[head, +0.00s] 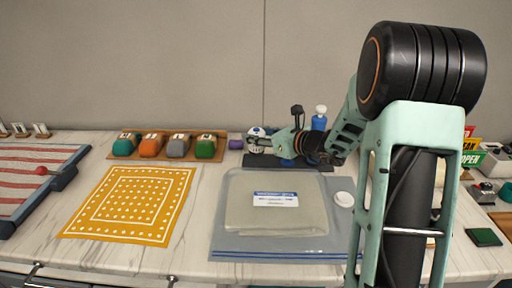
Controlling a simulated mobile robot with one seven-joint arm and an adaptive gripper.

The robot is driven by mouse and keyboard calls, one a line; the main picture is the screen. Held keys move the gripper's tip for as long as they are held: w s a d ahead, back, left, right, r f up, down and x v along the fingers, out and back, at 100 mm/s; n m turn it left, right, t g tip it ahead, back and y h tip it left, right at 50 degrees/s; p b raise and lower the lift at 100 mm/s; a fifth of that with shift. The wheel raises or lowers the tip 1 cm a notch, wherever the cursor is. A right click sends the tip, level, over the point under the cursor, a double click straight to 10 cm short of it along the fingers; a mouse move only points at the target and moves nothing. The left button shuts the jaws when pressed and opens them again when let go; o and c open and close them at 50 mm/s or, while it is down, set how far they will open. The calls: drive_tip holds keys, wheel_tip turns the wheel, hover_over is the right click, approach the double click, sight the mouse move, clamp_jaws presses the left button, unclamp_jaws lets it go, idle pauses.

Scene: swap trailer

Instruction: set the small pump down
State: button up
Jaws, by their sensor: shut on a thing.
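My gripper (256,144) is at the back of the counter, reaching in from the right with its fingers pointing left. It is shut on a small white rounded thing with dark and blue marks, which I take to be the small pump (256,131). The fingers cover part of it. It is over or at the left end of a dark mat (318,161); I cannot tell whether it touches the mat.
A purple block (235,143) is just left of the gripper. A blue bottle (319,121) with a white cap stands behind my arm. A wooden rack (220,156) holds several coloured pieces. A clear bag (230,240), a white disc (343,198) and a yellow dotted cloth (178,178) lie in front.

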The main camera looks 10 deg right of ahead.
drive_tip(key=shift+w+f, duration=0.8)
drive_tip(key=shift+f, duration=0.2)
drive_tip(key=shift+f+b, duration=0.4)
drive_tip(key=shift+f, duration=0.95)
drive_tip(key=shift+f, duration=0.1)
drive_tip(key=o, duration=1.4)
drive_tip(key=shift+c, duration=0.2)
drive_tip(key=shift+s+d+r, duration=0.25)
drive_tip(key=shift+s+d, duration=0.05)
drive_tip(key=shift+s, duration=0.05)
drive_tip(key=p+v, duration=0.1)
drive_tip(key=v, duration=1)
drive_tip(key=shift+s, duration=0.1)
